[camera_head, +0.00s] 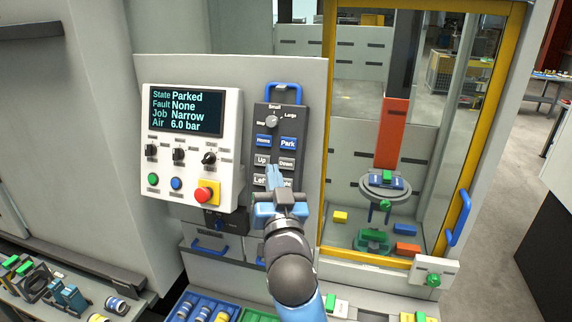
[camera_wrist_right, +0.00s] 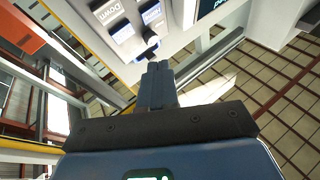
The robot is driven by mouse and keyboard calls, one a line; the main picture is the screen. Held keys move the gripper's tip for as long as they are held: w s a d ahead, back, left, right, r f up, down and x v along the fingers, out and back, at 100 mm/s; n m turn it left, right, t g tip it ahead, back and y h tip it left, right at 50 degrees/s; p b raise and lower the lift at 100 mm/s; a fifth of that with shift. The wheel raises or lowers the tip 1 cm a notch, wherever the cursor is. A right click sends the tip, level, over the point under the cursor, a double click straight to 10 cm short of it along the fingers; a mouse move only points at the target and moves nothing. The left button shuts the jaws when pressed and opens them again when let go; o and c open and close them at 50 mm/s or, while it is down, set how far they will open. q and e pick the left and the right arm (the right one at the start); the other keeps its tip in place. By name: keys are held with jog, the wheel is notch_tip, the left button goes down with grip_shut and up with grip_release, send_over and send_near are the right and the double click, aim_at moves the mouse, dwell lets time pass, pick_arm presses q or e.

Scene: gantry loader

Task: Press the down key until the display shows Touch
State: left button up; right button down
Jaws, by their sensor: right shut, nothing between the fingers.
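The display (camera_head: 187,111) reads State Parked, Fault None, Job Narrow and Air 6.0 bar. The grey Down key (camera_head: 287,163) is on the dark key panel, right of the Up key (camera_head: 262,160) and below the blue Park key (camera_head: 288,143). The Down key (camera_wrist_right: 107,12) also shows at the top of the right wrist view. My right gripper (camera_head: 273,172) is shut and empty in front of the lower key rows, its tips just below the Up and Down keys. I cannot tell whether it touches the panel. It hides the key right of Left. My left gripper is out of view.
The selector knob (camera_head: 272,121) and blue Home key (camera_head: 264,140) sit higher on the panel. Left of it, the white control box carries a red stop button (camera_head: 203,195). A yellow-framed window (camera_head: 328,130) stands to the right. Trays of parts lie below.

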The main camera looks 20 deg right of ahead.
jog(key=shift+w+d+f+b, duration=0.25)
jog(key=shift+w+d+f, duration=0.4)
jog(key=shift+w, duration=0.5)
jog(key=shift+w+d+f+b, duration=0.35)
jog(key=shift+w+d, duration=0.5)
jog(key=shift+w, duration=0.25)
jog(key=shift+w+d+f+b, duration=0.2)
jog(key=shift+w+d+f, duration=0.45)
jog(key=shift+w, duration=0.5)
jog(key=shift+w+d+f+b, duration=0.1)
jog(key=shift+w+d+b, duration=0.2)
jog(key=shift+w+d, duration=0.25)
dwell(0.8)
jog(key=shift+a, duration=0.1)
dwell(0.3)
jog(key=shift+s+a+r, duration=0.3)
jog(key=shift+s+a, duration=0.05)
jog(key=shift+s, duration=0.25)
jog(key=shift+s+a+r+p, duration=0.15)
jog(key=shift+s+a+r, duration=0.1)
jog(key=shift+s+a, duration=0.3)
jog(key=shift+s+a+r+p, duration=0.2)
jog(key=shift+s+a+r, duration=0.15)
jog(key=shift+s, duration=0.35)
jog(key=shift+s+a+r+p, duration=0.2)
jog(key=shift+s+a, duration=0.25)
jog(key=shift+s, duration=0.2)
